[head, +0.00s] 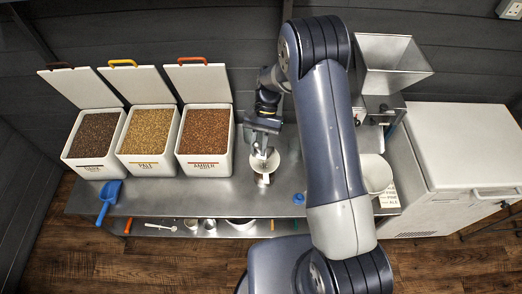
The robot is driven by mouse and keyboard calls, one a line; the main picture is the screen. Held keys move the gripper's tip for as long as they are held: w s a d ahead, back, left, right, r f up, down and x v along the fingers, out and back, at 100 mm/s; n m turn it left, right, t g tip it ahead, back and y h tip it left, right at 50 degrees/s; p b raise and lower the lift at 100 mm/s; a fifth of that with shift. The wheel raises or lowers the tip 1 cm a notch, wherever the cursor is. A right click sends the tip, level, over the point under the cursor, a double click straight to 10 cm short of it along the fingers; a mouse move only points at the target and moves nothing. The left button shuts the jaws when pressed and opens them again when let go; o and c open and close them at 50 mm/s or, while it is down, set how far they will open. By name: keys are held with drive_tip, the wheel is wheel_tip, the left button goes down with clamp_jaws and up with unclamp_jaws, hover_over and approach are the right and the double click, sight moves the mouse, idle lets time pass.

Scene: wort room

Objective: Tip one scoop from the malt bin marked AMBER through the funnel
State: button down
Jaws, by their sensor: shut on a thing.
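The malt bin marked AMBER (206,168) is the rightmost of a row of white bins, with its lid open and reddish-brown grain (206,128) inside. A blue scoop (109,194) lies at the bench's front left, in front of the dark-grain bin and apart from my gripper. My gripper (262,151) is to the right of the AMBER bin, shut on a pale, round-mouthed piece that looks like the funnel (289,161). My gripper covers part of it. What lies directly beneath it is hard to make out.
The PALE bin (148,167) and a dark-grain bin (92,169) stand open at left. A steel hopper (393,80) and a white container (377,174) stand right of my arm. A white chest (470,145) is far right.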

sight(256, 143)
drive_tip(key=t, duration=0.1)
drive_tip(key=t+b, duration=0.1)
drive_tip(key=h+b, duration=0.1)
drive_tip(key=shift+s+a+r+t, duration=0.15)
drive_tip(key=shift+s+r+t, duration=0.15)
drive_tip(key=shift+r+t, duration=0.1)
drive_tip(key=t+b, duration=0.1)
drive_tip(key=t, duration=0.1)
drive_tip(key=t+h+b, duration=0.1)
drive_tip(key=shift+s+a+r+b, duration=0.1)
drive_tip(key=shift+s+r+b, duration=0.15)
drive_tip(key=shift+r+b, duration=0.05)
drive_tip(key=t+b, duration=0.2)
drive_tip(key=b, duration=0.1)
drive_tip(key=r+t+h+b, duration=0.1)
drive_tip(key=b, duration=0.1)
drive_tip(key=shift+s+a+t, duration=0.1)
drive_tip(key=shift+s+t, duration=0.2)
drive_tip(key=shift+r+t+b, duration=0.3)
drive_tip(key=shift+b, duration=0.1)
